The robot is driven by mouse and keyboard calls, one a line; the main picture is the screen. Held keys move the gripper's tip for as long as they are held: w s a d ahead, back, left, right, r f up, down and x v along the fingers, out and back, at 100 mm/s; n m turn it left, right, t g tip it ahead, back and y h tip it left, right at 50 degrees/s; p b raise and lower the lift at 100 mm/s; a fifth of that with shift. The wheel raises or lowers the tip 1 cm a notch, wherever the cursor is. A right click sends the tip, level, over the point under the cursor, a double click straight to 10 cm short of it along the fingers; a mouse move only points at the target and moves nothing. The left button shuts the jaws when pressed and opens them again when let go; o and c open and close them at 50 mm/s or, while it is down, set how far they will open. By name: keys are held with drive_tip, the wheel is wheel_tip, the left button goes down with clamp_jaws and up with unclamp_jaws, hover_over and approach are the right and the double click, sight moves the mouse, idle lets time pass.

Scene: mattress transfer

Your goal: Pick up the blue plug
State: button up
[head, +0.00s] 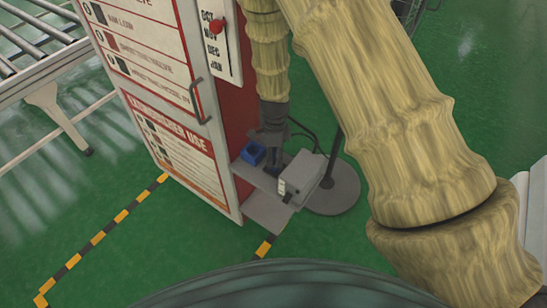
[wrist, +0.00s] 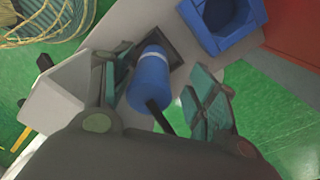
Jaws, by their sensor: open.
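The blue plug (wrist: 151,82) shows in the wrist view as a blue cylinder with a lighter band and a dark cable at its near end. Its far end meets a dark square holder (wrist: 176,52) on a grey shelf. My gripper (wrist: 158,90) is open, with one finger on each side of the plug; I cannot tell whether either finger touches it. In the head view my gripper (head: 272,166) points down over the shelf (head: 246,174) and mostly hides the plug.
A blue open-topped box (head: 253,153) stands left of my gripper; it also shows in the wrist view (wrist: 222,20). A pale grey box (head: 302,177) stands close on the right. A red-and-white cabinet (head: 170,110) rises behind the shelf. A round grey base (head: 335,190) stands on the green floor.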

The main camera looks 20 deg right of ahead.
drive_tip(key=shift+s+f+p, duration=0.35)
drive_tip(key=shift+s+f, duration=0.2)
drive_tip(key=shift+s, duration=0.3)
drive_tip(key=shift+w+f, duration=0.55)
drive_tip(key=shift+f, duration=0.25)
drive_tip(key=shift+s+r, duration=0.25)
drive_tip(key=shift+c, duration=0.3)
drive_tip(key=shift+w+f, duration=0.1)
drive_tip(key=c, duration=1.2)
drive_tip(key=shift+o, duration=0.2)
